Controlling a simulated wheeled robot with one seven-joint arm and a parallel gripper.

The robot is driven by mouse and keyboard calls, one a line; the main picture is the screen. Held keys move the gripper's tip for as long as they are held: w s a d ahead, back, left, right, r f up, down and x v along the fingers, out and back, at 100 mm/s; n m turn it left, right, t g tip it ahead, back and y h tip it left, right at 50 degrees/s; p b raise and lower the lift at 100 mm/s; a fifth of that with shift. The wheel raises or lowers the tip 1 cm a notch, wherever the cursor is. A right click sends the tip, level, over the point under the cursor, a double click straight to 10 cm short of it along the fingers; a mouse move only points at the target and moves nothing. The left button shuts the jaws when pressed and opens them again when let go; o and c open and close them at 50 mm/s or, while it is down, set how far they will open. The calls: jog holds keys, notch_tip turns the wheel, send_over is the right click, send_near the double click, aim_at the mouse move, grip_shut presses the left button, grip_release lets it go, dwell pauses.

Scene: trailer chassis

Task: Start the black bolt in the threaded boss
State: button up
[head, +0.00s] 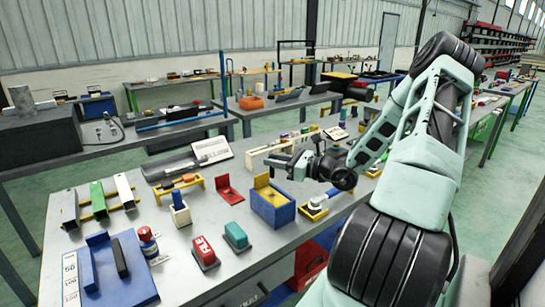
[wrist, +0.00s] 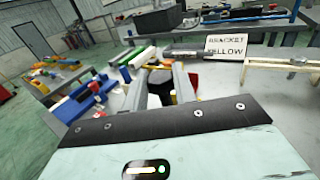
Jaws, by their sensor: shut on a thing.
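My gripper (head: 264,157) is held in the air above the far middle part of the workbench. I cannot tell for sure which piece is the threaded boss.
A blue and yellow box (head: 272,208), a red block (head: 204,252) and a teal block (head: 236,236) stand nearer. A red bracket (head: 229,192) and a yellow rack (head: 180,185) lie left of the gripper. A white sign (wrist: 228,46) stands behind. Bare bench lies between the parts.

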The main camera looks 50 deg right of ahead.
dwell(0.4)
jog(key=shift+f+b, duration=1.55)
jog(key=shift+f, duration=1.75)
jog(key=shift+p, duration=0.7)
jog(key=shift+f+b, duration=0.55)
jog(key=shift+f, duration=0.35)
jog(key=shift+r, duration=0.15)
jog(key=shift+r+p, duration=3.7)
jog(key=shift+r, duration=0.25)
